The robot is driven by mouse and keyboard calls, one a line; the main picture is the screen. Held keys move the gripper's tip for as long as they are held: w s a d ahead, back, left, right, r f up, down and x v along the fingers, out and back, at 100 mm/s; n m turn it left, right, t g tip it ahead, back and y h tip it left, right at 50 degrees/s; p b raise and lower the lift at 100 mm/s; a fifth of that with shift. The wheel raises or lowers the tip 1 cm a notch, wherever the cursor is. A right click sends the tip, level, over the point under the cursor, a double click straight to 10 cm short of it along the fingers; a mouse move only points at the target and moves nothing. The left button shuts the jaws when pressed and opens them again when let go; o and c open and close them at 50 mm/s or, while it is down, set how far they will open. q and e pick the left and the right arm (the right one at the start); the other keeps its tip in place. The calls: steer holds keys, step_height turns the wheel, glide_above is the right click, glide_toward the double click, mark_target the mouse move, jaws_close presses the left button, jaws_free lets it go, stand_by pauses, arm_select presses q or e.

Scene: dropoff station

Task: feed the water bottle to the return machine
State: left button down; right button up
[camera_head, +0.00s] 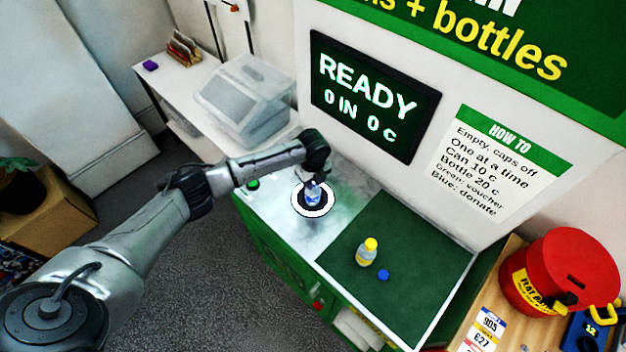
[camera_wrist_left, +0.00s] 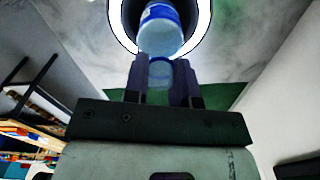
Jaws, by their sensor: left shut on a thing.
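The water bottle (camera_head: 312,195), clear with a blue label, is held at the round opening of the return machine, which has a bright white ring (camera_head: 299,207). In the left wrist view the bottle (camera_wrist_left: 161,32) points into the dark hole inside the ring (camera_wrist_left: 203,22). My left gripper (camera_head: 313,181) is shut on the bottle; its two fingers (camera_wrist_left: 161,85) show on either side of it. How far the bottle is inside the hole is hard to tell. The machine's screen (camera_head: 371,97) reads READY, 0 IN, 0 c. My right gripper is not in view.
A clear lidded bin (camera_head: 243,100) stands behind at the left. A red bucket (camera_head: 570,265) stands on the right. A green button (camera_head: 252,184) is left of the ring.

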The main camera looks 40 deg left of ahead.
arm_select(q)
steer(key=shift+f, duration=0.5)
steer(key=shift+f+b, duration=0.8)
steer(key=shift+f, duration=0.35)
steer(key=c, duration=1.2)
jaws_free()
steer(key=o, duration=0.7)
steer(key=shift+o, duration=0.2)
steer(key=shift+r, duration=0.15)
